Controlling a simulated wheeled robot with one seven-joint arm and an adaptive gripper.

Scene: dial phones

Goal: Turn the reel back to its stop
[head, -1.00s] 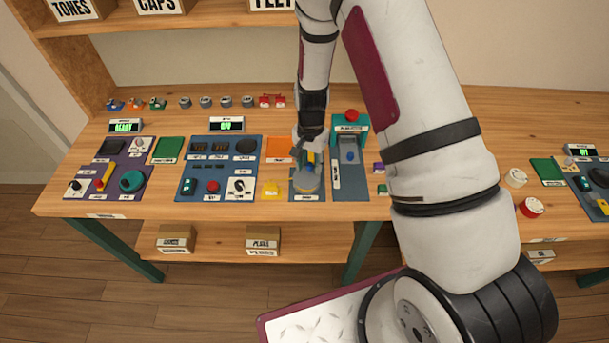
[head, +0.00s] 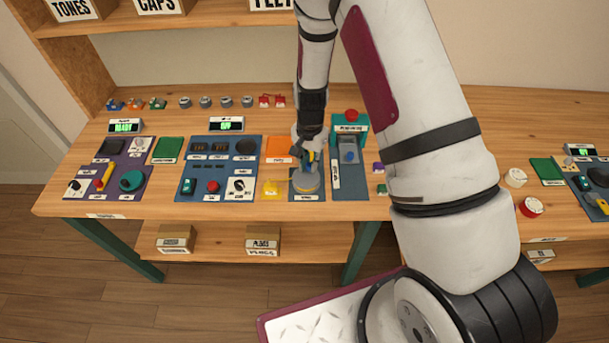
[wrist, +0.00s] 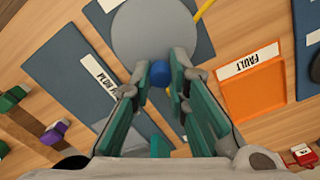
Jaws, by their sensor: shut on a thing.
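The reel (head: 307,182) is a flat grey disc on a blue panel near the front edge of the bench. It also shows at the top of the wrist view (wrist: 152,28). A small blue knob (wrist: 160,73) stands at the reel's near rim in the wrist view. My gripper (head: 309,160) is over the back part of the reel, pointing down. In the wrist view its green-padded fingers (wrist: 161,80) are shut on the blue knob. A yellow strip (wrist: 204,8) shows beside the disc. The fingers hide part of the reel's rim in the head view.
An orange tray (wrist: 252,92) labelled FAULT lies beside the reel's panel. A yellow block (head: 271,188) sits left of the reel. Right of it is a blue panel with a teal stand and red button (head: 351,114). Control panels with knobs fill the bench's left side.

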